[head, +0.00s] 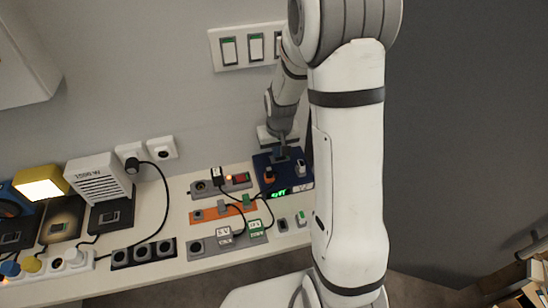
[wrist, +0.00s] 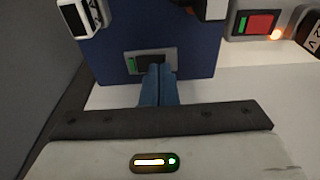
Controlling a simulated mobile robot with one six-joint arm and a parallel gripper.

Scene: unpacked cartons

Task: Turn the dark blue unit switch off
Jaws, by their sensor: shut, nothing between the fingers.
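The dark blue unit (head: 262,160) stands at the right end of the counter against the wall. A green lit display (head: 279,193) shows at its front. In the wrist view the unit's blue face (wrist: 205,60) fills the upper middle. Its switch (wrist: 143,60) has a grey frame, a dark rocker and a green strip at the left end. My gripper (wrist: 160,68) is shut and empty, its blue fingertips over the right part of the switch. I cannot tell if they touch it. In the head view my gripper (head: 281,151) is at the unit's top, and the switch is hidden.
A grey strip with a red switch (head: 241,178) and an orange strip (head: 222,213) lie left of the unit, with cables. A wall plate with several switches (head: 228,50) is above. More boxes and sockets crowd the left. The counter's front edge is near.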

